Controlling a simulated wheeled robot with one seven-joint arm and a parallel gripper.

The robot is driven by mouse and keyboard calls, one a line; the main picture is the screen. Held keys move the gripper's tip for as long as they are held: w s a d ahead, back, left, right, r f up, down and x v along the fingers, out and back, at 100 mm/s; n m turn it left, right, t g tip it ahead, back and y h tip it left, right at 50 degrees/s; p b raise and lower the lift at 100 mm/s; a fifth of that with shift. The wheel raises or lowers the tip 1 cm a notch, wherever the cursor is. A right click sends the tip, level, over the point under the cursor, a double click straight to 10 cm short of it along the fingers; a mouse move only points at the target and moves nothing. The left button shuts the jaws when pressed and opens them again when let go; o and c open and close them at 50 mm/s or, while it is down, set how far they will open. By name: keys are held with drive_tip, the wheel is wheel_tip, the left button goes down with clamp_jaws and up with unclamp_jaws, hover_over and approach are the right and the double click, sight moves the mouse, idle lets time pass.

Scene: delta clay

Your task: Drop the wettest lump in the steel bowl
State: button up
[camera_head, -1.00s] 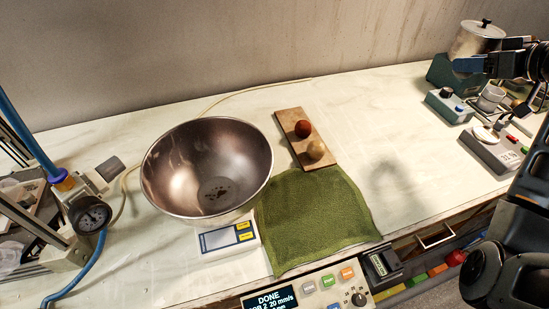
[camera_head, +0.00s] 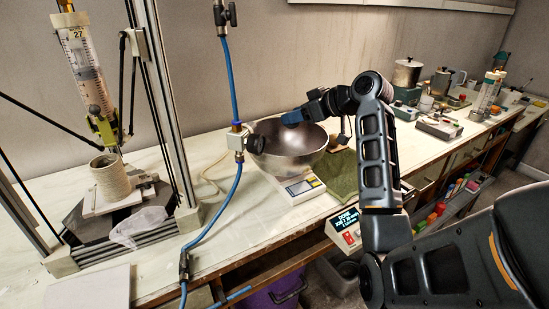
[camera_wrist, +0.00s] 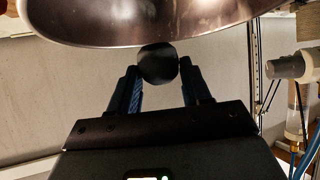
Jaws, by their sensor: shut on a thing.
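The steel bowl (camera_head: 278,158) stands on a white scale on the bench. Its rim and wall also fill the top of the wrist view (camera_wrist: 120,38). My gripper (camera_head: 291,118), with blue fingers, is over the bowl in the head view. In the wrist view my gripper (camera_wrist: 158,76) is shut on a dark round lump (camera_wrist: 158,62), which shows close to the bowl's rim. I cannot make out the held lump in the head view.
A blue hose with a valve (camera_head: 237,141) and gauge (camera_head: 254,143) stands left of the bowl. Further left is a frame with a syringe (camera_head: 86,72) above a clay cylinder (camera_head: 109,177). A green cloth (camera_head: 342,172) lies right of the scale (camera_head: 297,188).

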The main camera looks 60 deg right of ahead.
drive_tip(key=shift+f+b, duration=0.85)
drive_tip(key=shift+f, duration=0.6)
drive_tip(key=o, duration=1.3)
drive_tip(key=shift+d, duration=0.1)
drive_tip(key=shift+c, duration=0.2)
drive_tip(key=v, duration=0.8)
drive_tip(key=shift+b, duration=0.45)
